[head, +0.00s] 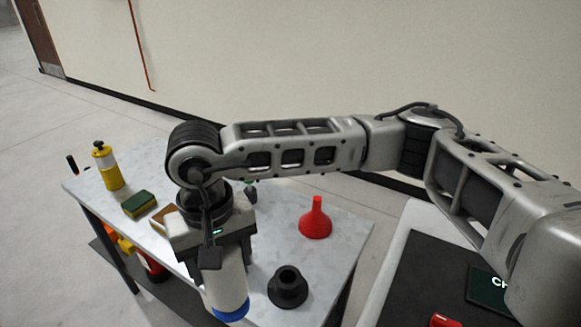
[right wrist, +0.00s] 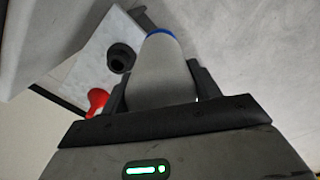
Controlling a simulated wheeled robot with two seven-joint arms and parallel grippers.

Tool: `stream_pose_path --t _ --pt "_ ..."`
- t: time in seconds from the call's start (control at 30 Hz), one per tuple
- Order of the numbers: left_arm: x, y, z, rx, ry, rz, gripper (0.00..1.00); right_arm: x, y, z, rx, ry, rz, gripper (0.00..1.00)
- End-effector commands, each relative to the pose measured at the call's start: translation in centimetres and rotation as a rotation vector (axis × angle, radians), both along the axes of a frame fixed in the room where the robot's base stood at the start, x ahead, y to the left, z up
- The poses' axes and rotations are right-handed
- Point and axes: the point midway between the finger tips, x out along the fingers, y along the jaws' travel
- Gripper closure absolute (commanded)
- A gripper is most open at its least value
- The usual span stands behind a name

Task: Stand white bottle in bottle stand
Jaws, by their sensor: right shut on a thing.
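The white bottle (head: 228,292) hangs in my right gripper (head: 224,268), with its blue end pointing down. The gripper is shut on its body. In the right wrist view the white bottle (right wrist: 161,70) sits between the fingers, blue end away from the camera. The bottle stand (head: 288,287) looks like a black round holder with a hole on top, near the table's front edge. It is just right of the bottle and apart from it; it also shows in the right wrist view (right wrist: 121,58). My left gripper is out of view.
The grey table (head: 340,238) carries a red funnel (head: 316,220) behind the stand. A yellow-and-white bottle (head: 106,167) and a green-yellow sponge (head: 139,203) are at the left. A dark-topped surface (head: 425,275) with a red item (head: 443,320) lies at the right.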

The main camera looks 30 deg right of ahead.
Motion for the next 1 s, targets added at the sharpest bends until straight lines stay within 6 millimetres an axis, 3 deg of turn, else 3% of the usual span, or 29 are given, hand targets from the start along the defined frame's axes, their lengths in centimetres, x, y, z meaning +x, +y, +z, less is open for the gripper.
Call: stream_pose_path --t 0.13,0.3,0.43,0.57,1.0 --pt "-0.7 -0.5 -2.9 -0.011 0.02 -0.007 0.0 2.6 -4.3 0.1 -0.004 -0.008 -0.034 1.0" --pt "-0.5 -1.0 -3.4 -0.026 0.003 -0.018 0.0 4.4 -10.1 1.6 -0.003 -0.005 -0.055 1.0" --pt "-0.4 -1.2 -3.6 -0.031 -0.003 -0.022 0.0 4.7 -13.0 2.6 0.001 -0.003 -0.058 1.0" --pt "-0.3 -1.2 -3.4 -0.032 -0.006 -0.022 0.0 4.7 -13.9 3.2 0.004 -0.001 -0.056 1.0" --pt "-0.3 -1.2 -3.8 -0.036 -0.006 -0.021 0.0 4.6 -13.9 3.1 0.003 -0.001 -0.055 1.0"
